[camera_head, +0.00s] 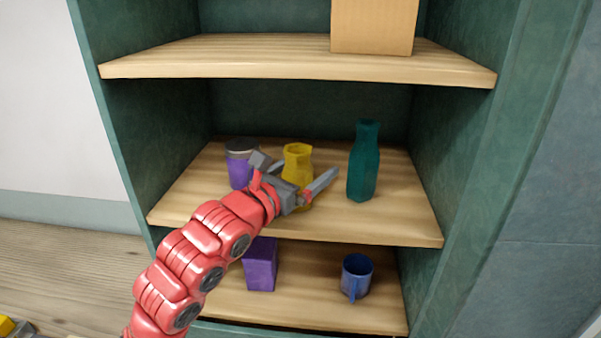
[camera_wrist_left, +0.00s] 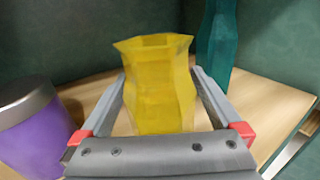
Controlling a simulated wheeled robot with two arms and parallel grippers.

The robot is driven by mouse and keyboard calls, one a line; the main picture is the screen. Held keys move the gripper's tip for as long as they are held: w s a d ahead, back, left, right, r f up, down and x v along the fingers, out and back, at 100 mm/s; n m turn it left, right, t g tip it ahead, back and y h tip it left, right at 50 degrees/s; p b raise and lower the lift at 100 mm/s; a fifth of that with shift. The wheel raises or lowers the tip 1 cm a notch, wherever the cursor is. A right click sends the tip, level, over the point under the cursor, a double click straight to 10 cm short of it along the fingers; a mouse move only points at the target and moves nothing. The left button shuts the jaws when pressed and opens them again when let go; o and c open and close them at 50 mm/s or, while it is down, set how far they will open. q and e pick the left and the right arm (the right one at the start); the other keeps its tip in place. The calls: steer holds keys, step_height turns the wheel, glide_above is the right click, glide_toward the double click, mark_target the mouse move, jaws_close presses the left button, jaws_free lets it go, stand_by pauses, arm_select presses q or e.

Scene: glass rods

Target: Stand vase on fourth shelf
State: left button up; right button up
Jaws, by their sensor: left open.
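A yellow faceted vase (camera_head: 298,160) stands upright on the middle visible shelf (camera_head: 400,222) of a green cabinet. In the left wrist view the vase (camera_wrist_left: 160,85) fills the centre, with its flared rim up. My left gripper (camera_head: 309,168) is open, with one finger on each side of the vase. In the left wrist view its fingers (camera_wrist_left: 161,75) flank the vase. I cannot tell whether either finger touches it. The lower part of the vase is partly hidden by the gripper. Which shelf counts as fourth cannot be told from these views.
A purple jar with a grey lid (camera_head: 238,168) stands left of the vase, close to my gripper. A teal bottle (camera_head: 363,165) stands right. The shelf above holds a cardboard box (camera_head: 372,25) and has room at left. Below are a purple container (camera_head: 260,266) and blue mug (camera_head: 357,275).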

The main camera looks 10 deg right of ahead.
arm_select(q)
steer(key=shift+s+a+r, duration=0.1)
steer(key=shift+a, duration=0.1)
steer(key=b+v, duration=0.4)
steer(key=v, duration=0.6)
steer(key=shift+s+a+b, duration=0.2)
steer(key=shift+b, duration=0.15)
steer(key=shift+s+a, duration=0.35)
steer(key=shift+a, duration=0.05)
